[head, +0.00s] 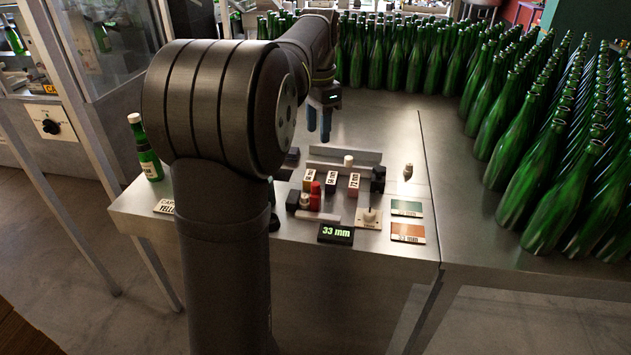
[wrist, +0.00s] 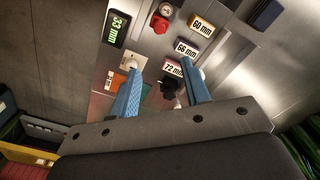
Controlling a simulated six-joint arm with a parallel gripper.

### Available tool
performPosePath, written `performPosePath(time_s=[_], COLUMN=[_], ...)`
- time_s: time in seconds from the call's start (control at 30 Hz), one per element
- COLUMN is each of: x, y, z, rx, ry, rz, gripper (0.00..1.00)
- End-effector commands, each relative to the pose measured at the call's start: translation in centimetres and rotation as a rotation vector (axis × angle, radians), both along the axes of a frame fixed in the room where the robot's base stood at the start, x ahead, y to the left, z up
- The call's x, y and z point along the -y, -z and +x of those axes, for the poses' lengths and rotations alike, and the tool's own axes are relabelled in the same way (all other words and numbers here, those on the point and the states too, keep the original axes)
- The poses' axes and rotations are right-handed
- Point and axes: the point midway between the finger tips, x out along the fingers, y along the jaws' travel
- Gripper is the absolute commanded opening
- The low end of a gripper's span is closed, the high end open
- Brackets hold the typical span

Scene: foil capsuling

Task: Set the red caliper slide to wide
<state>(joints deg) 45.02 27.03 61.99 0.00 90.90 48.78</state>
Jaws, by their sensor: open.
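The red caliper slide (head: 315,189) stands on the fixture at the bench front, just in front of the labelled blocks and nearest the 60 mm block (head: 309,180). It also shows at the top of the wrist view (wrist: 160,25). The 66 mm block (head: 331,184) and 72 mm block (head: 353,184) stand to the right. A display (head: 335,234) in front reads 33 mm. My gripper (head: 325,122) is open and empty, pointing down behind and above the fixture. In the wrist view its blue fingers (wrist: 159,74) are apart, with the slide beyond them.
A pale knob on a plate (head: 368,217) and green (head: 407,208) and orange (head: 407,233) cards lie right of the slide. A dark block (head: 378,178) ends the row. Many green bottles (head: 540,160) crowd the back and right. One bottle (head: 145,150) stands left.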

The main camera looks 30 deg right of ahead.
Motion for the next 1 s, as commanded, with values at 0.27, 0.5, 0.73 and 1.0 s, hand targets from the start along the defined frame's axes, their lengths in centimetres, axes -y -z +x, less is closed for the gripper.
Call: performPosePath(time_s=[0.27,0.5,0.73,1.0], x=[-0.7,-0.7,-0.7,-0.7], y=[0.0,5.0,10.1,14.5], z=[0.1,0.0,0.0,0.1], rx=[-0.003,-0.005,-0.005,-0.002], ry=[-0.069,-0.067,-0.066,-0.066], rz=[0.003,0.004,0.005,0.002], gripper=[0.43,0.43,0.43,0.43])
